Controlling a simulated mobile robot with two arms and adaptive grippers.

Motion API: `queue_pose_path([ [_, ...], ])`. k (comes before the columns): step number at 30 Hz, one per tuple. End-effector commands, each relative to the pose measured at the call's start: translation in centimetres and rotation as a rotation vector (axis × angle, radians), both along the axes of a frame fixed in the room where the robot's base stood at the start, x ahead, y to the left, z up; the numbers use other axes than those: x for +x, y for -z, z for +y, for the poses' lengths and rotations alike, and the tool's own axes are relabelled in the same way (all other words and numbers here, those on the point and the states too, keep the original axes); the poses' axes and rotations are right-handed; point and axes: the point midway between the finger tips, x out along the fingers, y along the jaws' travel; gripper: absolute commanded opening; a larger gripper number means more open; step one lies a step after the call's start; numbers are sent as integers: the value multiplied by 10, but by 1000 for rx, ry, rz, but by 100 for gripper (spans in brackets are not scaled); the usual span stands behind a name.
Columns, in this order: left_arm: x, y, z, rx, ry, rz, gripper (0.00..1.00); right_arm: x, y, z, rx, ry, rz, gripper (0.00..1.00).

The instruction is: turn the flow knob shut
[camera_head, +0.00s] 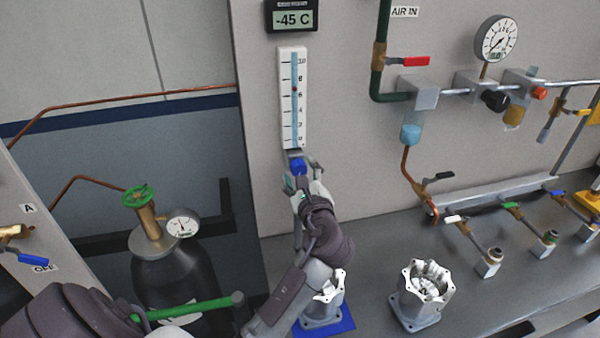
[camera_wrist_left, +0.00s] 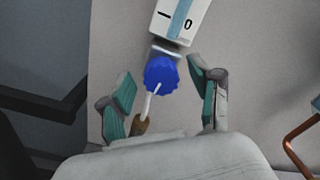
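The blue flow knob (camera_head: 298,167) sits at the foot of the white flow meter tube (camera_head: 292,98) on the grey panel. In the left wrist view the knob (camera_wrist_left: 161,76) is a ribbed blue disc with a white pointer line running toward the lower left. My left gripper (camera_head: 302,172) is at the knob in the head view. In the left wrist view its two green-padded fingers (camera_wrist_left: 165,85) stand apart, one on each side of the knob, with gaps between pads and knob. My right gripper is not in view.
A machined housing stands on a blue mat (camera_head: 330,322) below my left arm, partly hidden. Another housing (camera_head: 423,293) stands on the bench to the right. A gas cylinder with a green handwheel (camera_head: 138,196) is at left. Air piping and a gauge (camera_head: 496,38) are at upper right.

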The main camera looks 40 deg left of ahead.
Motion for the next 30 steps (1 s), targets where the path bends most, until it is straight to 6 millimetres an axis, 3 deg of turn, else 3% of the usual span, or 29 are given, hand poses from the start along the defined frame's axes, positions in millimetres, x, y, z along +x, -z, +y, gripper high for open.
queue_pose_path([
  [8,-5,1,-6,-1,0,2,63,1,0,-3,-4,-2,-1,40],
  [21,-61,1,-72,-4,2,2,63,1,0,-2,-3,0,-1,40],
  [30,-78,0,-91,0,-1,0,63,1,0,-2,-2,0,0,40],
])
